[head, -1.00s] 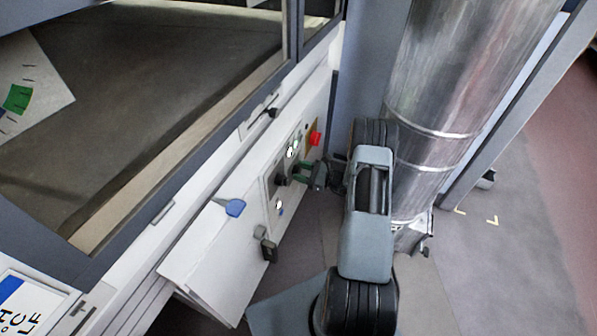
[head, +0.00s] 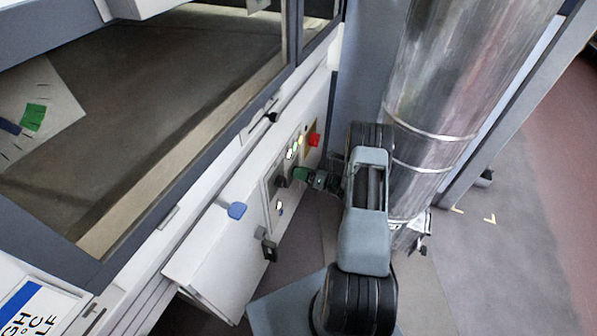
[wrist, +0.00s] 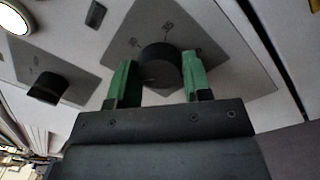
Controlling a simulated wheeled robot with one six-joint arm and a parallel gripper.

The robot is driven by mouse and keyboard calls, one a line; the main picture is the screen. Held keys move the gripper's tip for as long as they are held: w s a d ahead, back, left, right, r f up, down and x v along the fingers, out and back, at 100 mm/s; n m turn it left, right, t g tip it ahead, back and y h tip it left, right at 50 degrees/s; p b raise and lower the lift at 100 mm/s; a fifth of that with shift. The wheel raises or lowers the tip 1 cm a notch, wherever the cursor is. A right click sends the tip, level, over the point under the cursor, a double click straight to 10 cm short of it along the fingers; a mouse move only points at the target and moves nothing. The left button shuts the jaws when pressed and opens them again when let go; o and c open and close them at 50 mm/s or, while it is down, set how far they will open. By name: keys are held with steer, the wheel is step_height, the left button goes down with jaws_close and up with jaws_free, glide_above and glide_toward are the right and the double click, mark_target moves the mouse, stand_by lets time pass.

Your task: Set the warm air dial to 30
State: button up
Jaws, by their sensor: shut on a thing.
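A round black dial (wrist: 159,68) sits on a grey plate with small printed numbers, too blurred to read surely, in the wrist view. My gripper (wrist: 160,76) has its two green fingers on either side of the dial and is shut on it. The dial's pointer mark cannot be made out. In the head view my gripper (head: 303,174) reaches the white control panel (head: 216,258) from the right, and its fingers hide part of the panel.
A second black knob (wrist: 46,88) sits on its own plate to the left. The panel also carries a red button (head: 313,139), a blue handle (head: 237,210) and a dark latch (head: 269,250). A large metal duct (head: 432,90) stands close behind my arm.

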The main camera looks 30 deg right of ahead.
steer(key=m, duration=0.3)
steer(key=m+p, duration=0.1)
steer(key=m, duration=0.2)
steer(key=shift+s+a+m, duration=0.15)
steer(key=shift+a+m, duration=0.05)
steer(key=shift+m, duration=0.2)
steer(key=m, duration=0.2)
steer(key=m+p, duration=0.1)
steer(key=m, duration=0.2)
steer(key=shift+m+t+h+p, duration=0.3)
steer(key=shift+t, duration=0.1)
steer(key=shift+m, duration=0.3)
steer(key=o, duration=0.8)
steer(key=shift+o, duration=0.5)
steer(key=shift+d, duration=0.1)
steer(key=shift+d, duration=0.1)
